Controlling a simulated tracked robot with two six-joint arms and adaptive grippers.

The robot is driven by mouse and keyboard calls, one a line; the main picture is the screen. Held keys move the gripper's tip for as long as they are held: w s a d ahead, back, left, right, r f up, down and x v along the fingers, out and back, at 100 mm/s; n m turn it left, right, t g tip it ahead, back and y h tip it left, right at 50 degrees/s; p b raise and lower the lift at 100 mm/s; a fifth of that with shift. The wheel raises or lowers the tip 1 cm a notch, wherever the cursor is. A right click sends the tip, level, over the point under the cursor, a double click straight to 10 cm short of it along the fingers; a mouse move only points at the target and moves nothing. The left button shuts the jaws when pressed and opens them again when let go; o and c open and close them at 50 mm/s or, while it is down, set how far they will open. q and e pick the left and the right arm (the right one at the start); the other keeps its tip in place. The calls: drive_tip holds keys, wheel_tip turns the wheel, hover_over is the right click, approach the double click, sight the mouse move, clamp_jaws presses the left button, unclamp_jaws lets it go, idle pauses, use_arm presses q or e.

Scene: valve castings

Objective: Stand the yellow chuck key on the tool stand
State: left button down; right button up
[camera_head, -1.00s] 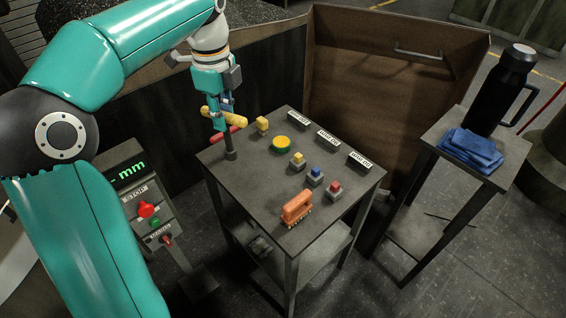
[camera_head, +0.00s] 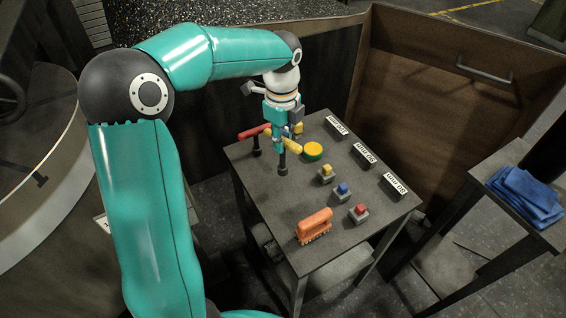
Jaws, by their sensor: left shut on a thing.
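The yellow chuck key (camera_head: 292,146) has a yellow crossbar and a dark stem pointing down. My left gripper (camera_head: 281,133) is shut on it, above the left part of the dark table (camera_head: 275,205). The stem's lower end appears close to the tabletop; I cannot tell whether it touches. The gripper hides part of the crossbar. A red-handled key (camera_head: 254,132) stands upright on a dark stem just left of the gripper. I cannot clearly make out the tool stand. My right gripper is not in view.
Small grey blocks with yellow (camera_head: 326,172), blue (camera_head: 342,188) and red (camera_head: 360,210) tops stand nearby. An orange brush-like item (camera_head: 314,225) is at the front. White-labelled blocks (camera_head: 365,153) line the right edge.

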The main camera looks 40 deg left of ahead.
sight(282, 167)
use_arm(q)
wheel_tip(282, 167, down, 8)
drive_tip(key=shift+s+r, duration=0.1)
drive_tip(key=c, duration=1.1)
unclamp_jaws()
wheel_tip(282, 167, up, 12)
drive_tip(key=shift+s+r, duration=0.1)
